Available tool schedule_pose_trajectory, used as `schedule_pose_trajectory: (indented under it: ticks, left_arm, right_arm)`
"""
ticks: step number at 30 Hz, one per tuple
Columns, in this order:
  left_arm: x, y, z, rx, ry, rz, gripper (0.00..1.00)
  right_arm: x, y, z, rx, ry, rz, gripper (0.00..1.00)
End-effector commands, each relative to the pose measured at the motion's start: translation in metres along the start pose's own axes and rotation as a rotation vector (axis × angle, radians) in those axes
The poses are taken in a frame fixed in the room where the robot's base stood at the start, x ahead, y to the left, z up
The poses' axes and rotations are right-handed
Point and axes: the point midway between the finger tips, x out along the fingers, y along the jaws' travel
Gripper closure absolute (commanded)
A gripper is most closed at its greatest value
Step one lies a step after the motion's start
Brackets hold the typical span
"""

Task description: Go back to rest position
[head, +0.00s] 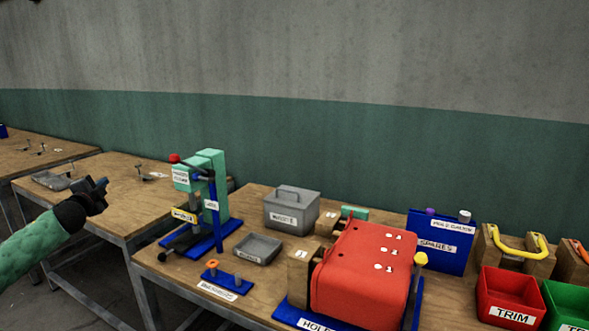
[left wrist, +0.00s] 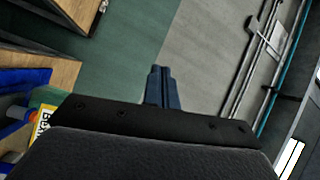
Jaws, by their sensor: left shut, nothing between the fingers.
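My left gripper (head: 98,187) is in the head view at the left, at the end of my green arm. It is raised in front of the table at the left and to the left of the green and blue press (head: 215,190), apart from it. In the left wrist view the fingers of my left gripper (left wrist: 160,82) are together, with nothing between them, against the green and grey wall. My right gripper is not in view.
The workbench (head: 170,268) holds a grey tray (head: 258,249), a grey lidded box (head: 291,210), a large red housing (head: 362,270), a blue SPARES box (head: 440,240) and a red TRIM bin (head: 508,298). Another table (head: 125,205) stands at the left. Open floor shows below my left arm.

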Motion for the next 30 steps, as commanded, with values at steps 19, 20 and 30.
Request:
schedule_pose_trajectory:
  ticks: [19, 20, 30]
  left_arm:
    - [-0.196, 0.247, -0.14, -0.365, -0.509, 0.428, 1.0]
    - [-0.21, 0.259, -0.146, -0.379, -0.524, 0.455, 1.0]
    - [-0.361, 0.354, -0.214, -0.535, -0.621, 0.739, 1.0]
  right_arm:
    - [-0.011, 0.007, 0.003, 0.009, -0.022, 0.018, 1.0]
    - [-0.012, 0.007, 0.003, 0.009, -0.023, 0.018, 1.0]
    - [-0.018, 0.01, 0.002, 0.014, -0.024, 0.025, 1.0]
